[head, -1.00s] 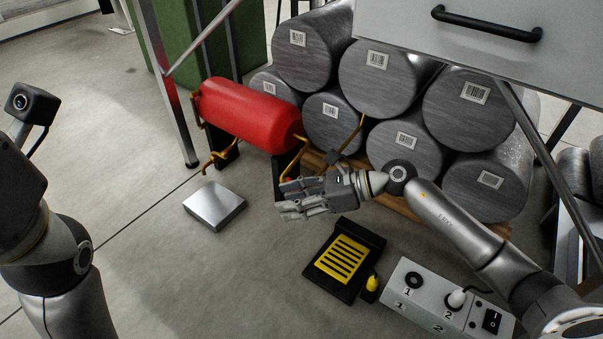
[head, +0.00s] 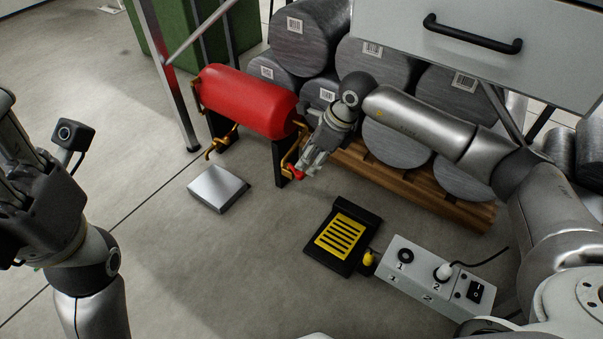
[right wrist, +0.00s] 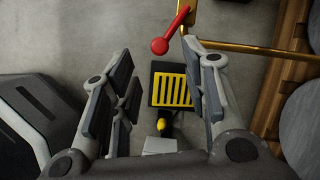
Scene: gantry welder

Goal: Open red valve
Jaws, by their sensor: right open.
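The red valve (head: 296,173) is a small red lever with a rounded end, on brass piping below the right end of a red tank (head: 245,102). In the right wrist view the red lever (right wrist: 172,32) lies at the top, just beyond the fingertips and between their lines. My right gripper (head: 307,166) is open and empty, pointing down beside the valve; its fingers partly cover the pipe in the head view. The open fingers also show in the right wrist view (right wrist: 165,75), clear of the lever. My left gripper (head: 22,150) is partly cut off at the left edge.
Large metal cylinders (head: 375,62) are stacked on a wooden pallet (head: 450,203) behind my right arm. A black and yellow pedal (head: 341,238), a switch box (head: 425,275) and a metal block (head: 217,187) stand on the floor. A drawer unit (head: 480,50) overhangs at top right.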

